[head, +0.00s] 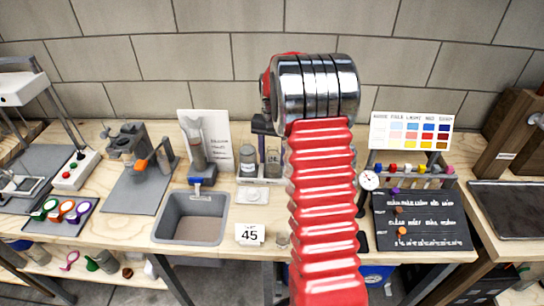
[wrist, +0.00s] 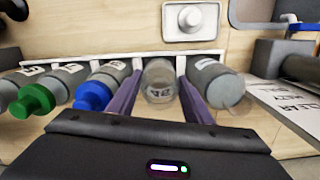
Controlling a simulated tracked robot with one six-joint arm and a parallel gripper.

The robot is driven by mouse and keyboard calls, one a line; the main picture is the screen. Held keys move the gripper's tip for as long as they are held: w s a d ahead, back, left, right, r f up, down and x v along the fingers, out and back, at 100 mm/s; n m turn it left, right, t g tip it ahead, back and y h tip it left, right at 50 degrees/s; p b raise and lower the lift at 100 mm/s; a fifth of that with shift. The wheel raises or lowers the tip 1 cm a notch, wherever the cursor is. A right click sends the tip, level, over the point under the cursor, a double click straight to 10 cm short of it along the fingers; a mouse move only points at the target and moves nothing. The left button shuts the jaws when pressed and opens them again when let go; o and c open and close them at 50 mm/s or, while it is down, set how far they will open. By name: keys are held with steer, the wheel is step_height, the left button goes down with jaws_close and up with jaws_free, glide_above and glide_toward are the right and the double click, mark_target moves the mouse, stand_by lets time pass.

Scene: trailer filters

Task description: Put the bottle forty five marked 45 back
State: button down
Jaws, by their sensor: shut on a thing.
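My gripper (wrist: 158,100) has its two purple fingers shut on a clear glass bottle (wrist: 159,76). Its small label is too blurred to read for certain. The bottle is in line with a row of other bottles at the pale rack (wrist: 110,59); I cannot tell whether it rests fully in its slot. In the head view the gripper (head: 262,126) is partly hidden by my red arm, above the rack (head: 260,181).
A grey bottle (wrist: 217,84) is close on one side of the fingers, and blue-capped (wrist: 97,88) and green-capped (wrist: 38,98) bottles on the other.

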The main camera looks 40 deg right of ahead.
steer(key=shift+f, duration=0.35)
steer(key=c, duration=0.8)
jaws_free()
steer(key=shift+c, duration=0.2)
steer(key=r, duration=1.3)
steer(key=shift+w+d+r, duration=0.25)
steer(key=shift+r, duration=0.1)
